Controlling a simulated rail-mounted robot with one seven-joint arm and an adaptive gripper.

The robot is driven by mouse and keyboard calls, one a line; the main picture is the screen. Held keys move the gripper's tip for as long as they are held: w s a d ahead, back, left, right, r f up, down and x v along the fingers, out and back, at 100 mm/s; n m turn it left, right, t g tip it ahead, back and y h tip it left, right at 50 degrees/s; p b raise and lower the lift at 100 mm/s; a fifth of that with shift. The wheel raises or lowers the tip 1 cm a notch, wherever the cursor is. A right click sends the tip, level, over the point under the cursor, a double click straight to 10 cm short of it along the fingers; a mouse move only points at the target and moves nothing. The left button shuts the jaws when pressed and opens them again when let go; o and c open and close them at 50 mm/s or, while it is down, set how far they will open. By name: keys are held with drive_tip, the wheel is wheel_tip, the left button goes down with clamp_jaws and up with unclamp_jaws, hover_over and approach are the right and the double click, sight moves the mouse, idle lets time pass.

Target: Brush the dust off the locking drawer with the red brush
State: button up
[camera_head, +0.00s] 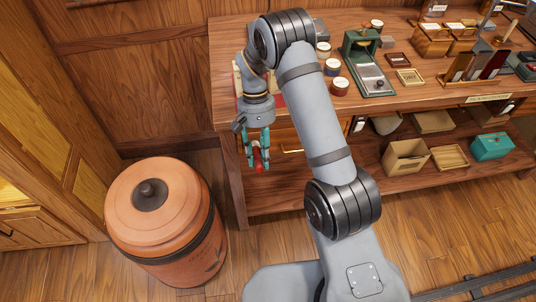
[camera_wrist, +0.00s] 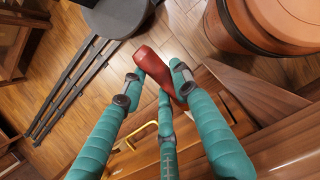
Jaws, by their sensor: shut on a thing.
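My gripper (camera_head: 258,152) has teal fingers and hangs in front of the left end of the wooden counter, pointing down. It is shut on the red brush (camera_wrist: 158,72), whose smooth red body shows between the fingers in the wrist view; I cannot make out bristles. The brush (camera_head: 258,162) also shows as a small red piece at the fingertips in the head view. A wooden drawer front (camera_head: 282,136) with a brass pull lies just right of my gripper, partly behind my arm. The brass pull (camera_wrist: 141,131) also shows in the wrist view. I cannot make out dust or a lock.
A large lidded clay jar (camera_head: 160,215) stands on the floor left of the counter. The counter top (camera_head: 432,98) bears tins, a green device and small boxes. The lower shelf (camera_head: 372,184) holds boxes and a teal case. Floor between jar and counter is open.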

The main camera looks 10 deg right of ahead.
drive_tip(key=shift+a, duration=0.45)
drive_tip(key=shift+s+f+b, duration=0.1)
drive_tip(key=shift+s+b, duration=0.25)
drive_tip(key=shift+s, duration=0.2)
drive_tip(key=shift+s+d+b, duration=0.15)
drive_tip(key=shift+s+b, duration=0.7)
drive_tip(key=shift+s, duration=1.6)
drive_tip(key=shift+s+d+b, duration=0.1)
drive_tip(key=shift+s+b, duration=0.5)
drive_tip(key=shift+s, duration=0.9)
